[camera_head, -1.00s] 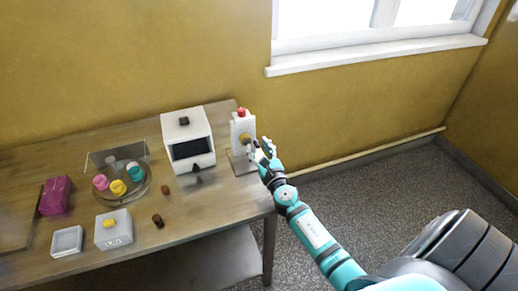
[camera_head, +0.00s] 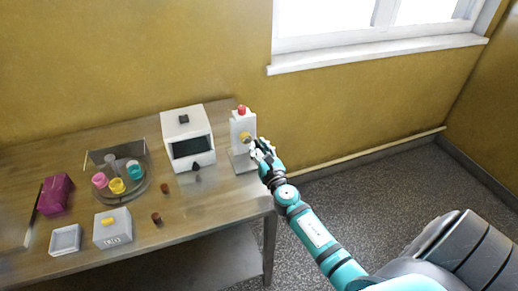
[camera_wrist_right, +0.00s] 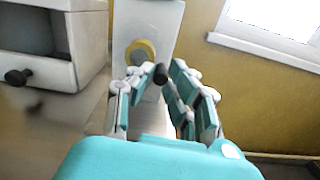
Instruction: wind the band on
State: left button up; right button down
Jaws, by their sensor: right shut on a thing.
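A white upright unit (camera_head: 242,128) with a red top button (camera_head: 241,110) stands at the table's right end. A yellow ring (camera_head: 246,138) sits on its front; it also shows in the right wrist view (camera_wrist_right: 149,47). My right gripper (camera_head: 256,148) is in front of the unit, at the lower right of the ring. In the wrist view its fingers (camera_wrist_right: 160,84) are shut on a small dark knob (camera_wrist_right: 160,73) just in front of the ring. How the knob joins the unit is hidden. I cannot make out a band. My left gripper is not in view.
A white box machine (camera_head: 188,140) with a dark window stands left of the unit. A round tray (camera_head: 137,193) with coloured cups, a grey box (camera_head: 113,236), a white dish (camera_head: 65,240) and a magenta block (camera_head: 56,193) are further left. Floor right of the table is clear.

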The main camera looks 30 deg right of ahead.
aim_at(243, 148)
jog(key=m, duration=0.2)
jog(key=f+m+b, duration=0.1)
jog(key=m+b, duration=0.1)
jog(key=m, duration=0.1)
jog(key=shift+a+f+m, duration=0.25)
jog(key=shift+a+m, duration=0.05)
jog(key=m, duration=0.1)
jog(key=m+b, duration=0.1)
jog(key=m, duration=0.1)
jog(key=a+m+b, duration=0.1)
jog(key=m, duration=0.1)
jog(key=shift+w+f, duration=0.15)
jog(key=shift+f, duration=0.25)
jog(key=m, duration=0.3)
jog(key=a+m+b, duration=0.1)
jog(key=m, duration=0.1)
jog(key=shift+w+a+f+m, duration=0.1)
jog(key=shift+w+a+m, duration=0.05)
jog(key=shift+m, duration=0.25)
jog(key=m, duration=0.2)
jog(key=a+m, duration=0.1)
jog(key=m, duration=0.2)
jog(key=shift+w+a+r, duration=0.1)
jog(key=shift+w+r, duration=0.05)
jog(key=shift+r, duration=0.05)
jog(key=shift+m, duration=0.3)
jog(key=c, duration=1.5)
grip_release()
jog(key=shift+o, duration=1.1)
jog(key=shift+r, duration=0.1)
